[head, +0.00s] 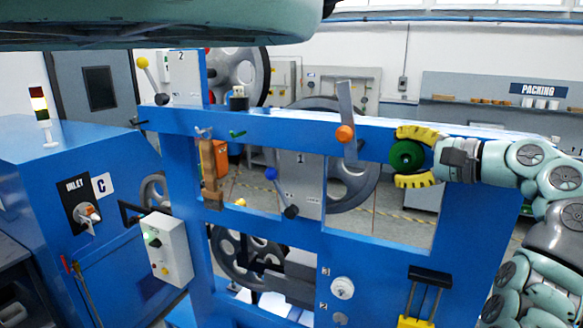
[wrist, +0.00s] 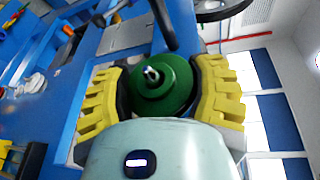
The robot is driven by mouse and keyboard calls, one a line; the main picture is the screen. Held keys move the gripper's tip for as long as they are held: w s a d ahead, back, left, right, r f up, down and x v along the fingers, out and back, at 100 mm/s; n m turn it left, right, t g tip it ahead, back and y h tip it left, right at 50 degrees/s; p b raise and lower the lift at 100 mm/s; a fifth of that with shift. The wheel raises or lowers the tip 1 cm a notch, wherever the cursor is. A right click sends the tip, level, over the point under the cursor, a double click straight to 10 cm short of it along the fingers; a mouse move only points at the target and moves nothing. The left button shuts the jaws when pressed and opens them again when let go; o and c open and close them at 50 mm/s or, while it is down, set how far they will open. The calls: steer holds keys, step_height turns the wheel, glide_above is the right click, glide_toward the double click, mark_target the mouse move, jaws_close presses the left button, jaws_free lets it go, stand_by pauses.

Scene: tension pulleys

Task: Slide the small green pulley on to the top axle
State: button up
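The small green pulley (head: 407,156) is at the right end of the blue frame's upper beam in the head view. My gripper (head: 412,157) reaches in from the right, one yellow finger above the pulley and one below. In the wrist view the green pulley (wrist: 162,88) sits between the yellow fingers of my gripper (wrist: 160,95), and their dark inner pads appear to press on its rim from both sides. A bright metallic spot shows at the pulley's hub. I cannot tell whether an axle passes through it, and I cannot clearly pick out the top axle.
The blue frame (head: 270,123) spans the middle. A grey lever (head: 346,108) with an orange knob (head: 345,133) stands left of the pulley. A large grey wheel (head: 352,180) is behind the frame. A blue-knobbed lever (head: 281,190) is lower left. A control box (head: 166,250) is farther left.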

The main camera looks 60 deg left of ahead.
steer(key=o, duration=0.6)
steer(key=shift+o, duration=0.2)
steer(key=shift+w+d, duration=0.1)
